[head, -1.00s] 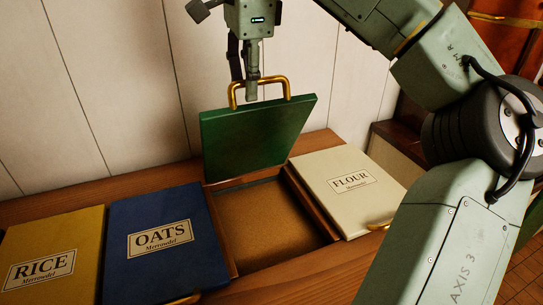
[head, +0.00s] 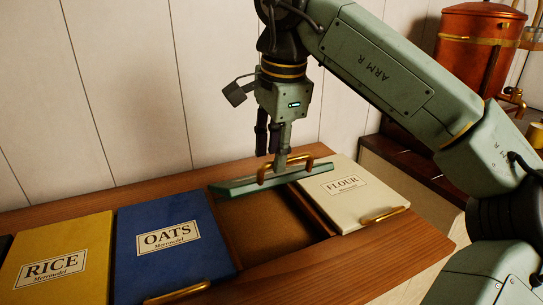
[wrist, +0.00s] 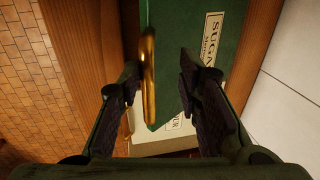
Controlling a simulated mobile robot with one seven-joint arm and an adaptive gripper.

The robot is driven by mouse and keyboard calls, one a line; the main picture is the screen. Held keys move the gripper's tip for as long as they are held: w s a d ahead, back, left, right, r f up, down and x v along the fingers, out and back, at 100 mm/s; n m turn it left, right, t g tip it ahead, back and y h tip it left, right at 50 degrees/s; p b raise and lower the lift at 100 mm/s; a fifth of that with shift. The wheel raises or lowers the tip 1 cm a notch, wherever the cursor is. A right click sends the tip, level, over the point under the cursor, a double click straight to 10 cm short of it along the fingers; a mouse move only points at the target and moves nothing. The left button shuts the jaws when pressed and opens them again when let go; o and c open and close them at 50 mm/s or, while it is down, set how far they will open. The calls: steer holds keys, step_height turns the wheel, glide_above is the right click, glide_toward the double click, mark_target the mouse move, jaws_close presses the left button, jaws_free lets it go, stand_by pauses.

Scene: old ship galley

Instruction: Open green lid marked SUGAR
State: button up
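The green lid (head: 245,184) is partly raised over its open compartment (head: 262,220). The head view shows it nearly edge-on. In the wrist view its green top face (wrist: 185,25) carries the SUGAR label (wrist: 212,32), partly hidden by a finger. Its brass handle (head: 266,171) also shows in the wrist view (wrist: 148,85). My gripper (head: 284,160) is at the handle. In the wrist view my fingers (wrist: 158,82) are apart, with the handle between them, closer to the left finger and with a gap on the right.
The white FLOUR lid (head: 348,190) is closed on the right, and the blue OATS lid (head: 175,255) and yellow RICE lid (head: 55,255) are closed on the left. A panelled wall (head: 150,100) stands behind the wooden counter (head: 340,265). A copper boiler (head: 478,60) is at the back right.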

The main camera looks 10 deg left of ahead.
stand_by(0.3)
steer(key=p, duration=0.1)
steer(key=r, duration=0.1)
steer(key=r+p, duration=0.1)
steer(key=shift+w+a+r+p, duration=0.2)
steer(key=shift+w+a+p, duration=0.05)
steer(key=shift+w+p, duration=0.1)
steer(key=w+a+r, duration=0.2)
steer(key=w+r, duration=0.1)
steer(key=r, duration=0.6)
stand_by(0.5)
stand_by(0.5)
